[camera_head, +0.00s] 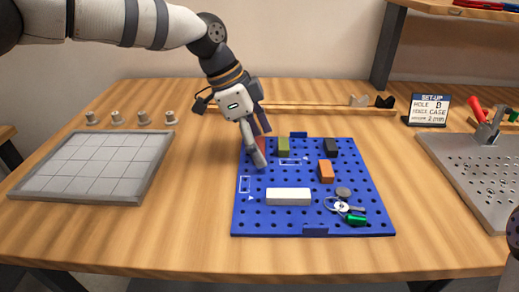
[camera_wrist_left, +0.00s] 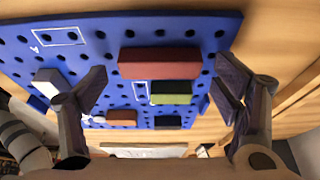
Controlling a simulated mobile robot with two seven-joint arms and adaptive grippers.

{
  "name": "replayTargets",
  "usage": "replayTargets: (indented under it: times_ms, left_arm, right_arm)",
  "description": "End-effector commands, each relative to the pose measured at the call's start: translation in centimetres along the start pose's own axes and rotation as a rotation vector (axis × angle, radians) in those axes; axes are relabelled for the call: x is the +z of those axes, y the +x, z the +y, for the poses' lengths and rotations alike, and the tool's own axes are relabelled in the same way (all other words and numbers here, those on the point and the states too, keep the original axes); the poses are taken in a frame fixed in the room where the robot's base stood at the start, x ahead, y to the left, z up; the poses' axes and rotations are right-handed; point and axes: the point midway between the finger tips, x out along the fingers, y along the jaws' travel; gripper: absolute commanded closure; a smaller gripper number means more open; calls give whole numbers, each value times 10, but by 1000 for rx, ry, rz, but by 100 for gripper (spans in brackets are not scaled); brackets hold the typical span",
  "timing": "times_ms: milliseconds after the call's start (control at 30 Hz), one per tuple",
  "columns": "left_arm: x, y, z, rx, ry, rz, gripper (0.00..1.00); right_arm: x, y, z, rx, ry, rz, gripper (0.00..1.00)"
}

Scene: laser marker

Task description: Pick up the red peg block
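The red peg block (camera_head: 260,144) lies near the back left corner of the blue pegboard (camera_head: 262,224), partly hidden by a finger of my left gripper (camera_head: 265,148). In the left wrist view the red block (camera_wrist_left: 160,63) shows whole as a long dark red bar. The fingers of my left gripper (camera_wrist_left: 163,82) are spread wide, one to each side of the block's ends in the picture. Nothing is held between them, and I see no contact with the block. My right gripper is not in view.
A grey tray (camera_head: 75,198) stands left; a perforated metal plate (camera_head: 462,178) stands right.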

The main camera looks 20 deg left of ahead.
Motion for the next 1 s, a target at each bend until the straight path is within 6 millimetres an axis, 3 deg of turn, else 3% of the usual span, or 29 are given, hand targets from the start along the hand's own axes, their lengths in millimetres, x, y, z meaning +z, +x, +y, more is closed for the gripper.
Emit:
replayTargets:
  times_ms: [33, 133, 167, 533, 700, 933, 1000]
  left_arm:
    - [0, 0, 0, 0, 0, 0, 34]
    - [0, 0, 0, 0, -1, 0, 57]
    - [0, 0, 0, 0, -1, 0, 60]
    - [-1, -4, 0, 0, -1, 0, 60]
    - [-13, -30, -1, -3, 1, 2, 60]
    - [-48, -94, 54, -15, 9, 3, 60]
    - [-55, -99, 79, -12, 9, 1, 60]
  right_arm:
    - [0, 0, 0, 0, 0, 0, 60]
    - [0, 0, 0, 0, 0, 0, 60]
    - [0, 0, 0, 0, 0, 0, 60]
    - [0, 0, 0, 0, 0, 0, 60]
    - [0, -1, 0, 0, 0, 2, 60]
    - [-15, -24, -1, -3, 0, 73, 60]
    - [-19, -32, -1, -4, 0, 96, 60]
